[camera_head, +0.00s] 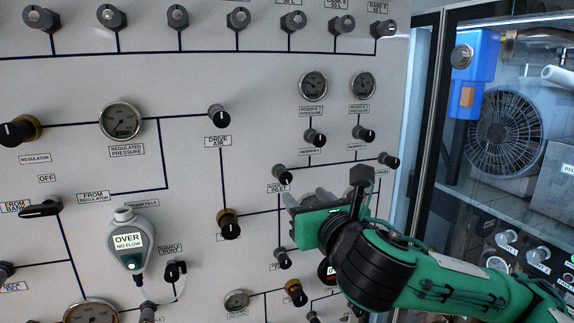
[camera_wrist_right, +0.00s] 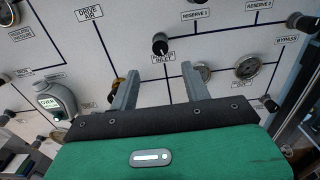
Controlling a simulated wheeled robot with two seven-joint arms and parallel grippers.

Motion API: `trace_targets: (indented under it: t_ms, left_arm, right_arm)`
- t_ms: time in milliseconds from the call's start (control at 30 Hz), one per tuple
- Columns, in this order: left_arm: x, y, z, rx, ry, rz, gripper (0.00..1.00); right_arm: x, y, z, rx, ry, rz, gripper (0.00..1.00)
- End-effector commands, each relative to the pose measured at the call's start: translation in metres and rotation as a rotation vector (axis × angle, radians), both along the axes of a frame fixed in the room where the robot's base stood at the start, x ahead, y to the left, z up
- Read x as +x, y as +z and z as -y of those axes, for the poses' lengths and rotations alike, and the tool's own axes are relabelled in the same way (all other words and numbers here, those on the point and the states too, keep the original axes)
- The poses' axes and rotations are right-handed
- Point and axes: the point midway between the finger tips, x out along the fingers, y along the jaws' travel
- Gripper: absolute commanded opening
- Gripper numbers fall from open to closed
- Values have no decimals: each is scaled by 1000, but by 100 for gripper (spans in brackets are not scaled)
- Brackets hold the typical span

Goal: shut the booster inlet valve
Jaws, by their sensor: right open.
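The booster inlet valve is a small black knob (camera_head: 279,173) on the grey panel (camera_head: 180,85), with a label ending in "INLET" just below it. It also shows in the right wrist view as a black knob (camera_wrist_right: 160,44), beyond the fingertips and roughly centred between them. My right gripper (camera_head: 305,199) is open and empty, with its fingers pointing at the panel just below and right of the knob in the head view. In the wrist view both fingers (camera_wrist_right: 160,72) are apart with nothing between them. The exact gap to the knob is unclear. My left gripper is not in view.
Other knobs stand close by, including one at drive air (camera_head: 219,116) and one at bypass (camera_head: 388,160). Gauges (camera_head: 313,85) sit above. A handheld display (camera_head: 128,240) reads "OVER NO FLOW". A glass-fronted cabinet (camera_head: 430,130) is at right. My right forearm hides part of the lower panel.

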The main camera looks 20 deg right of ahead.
Motion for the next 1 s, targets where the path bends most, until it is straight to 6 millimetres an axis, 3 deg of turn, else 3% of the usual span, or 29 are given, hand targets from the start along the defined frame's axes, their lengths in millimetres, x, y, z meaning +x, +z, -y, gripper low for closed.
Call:
trace_targets:
  t_ms: [200,500,933,1000]
  left_arm:
    - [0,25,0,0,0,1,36]
    - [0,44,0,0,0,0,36]
    - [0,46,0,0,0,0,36]
    - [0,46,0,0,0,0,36]
  right_arm:
    - [52,4,-1,2,-3,-4,48]
    - [99,2,-3,2,-2,-2,48]
    - [109,-1,-4,1,-1,0,48]
    - [109,-1,-4,1,-1,0,38]
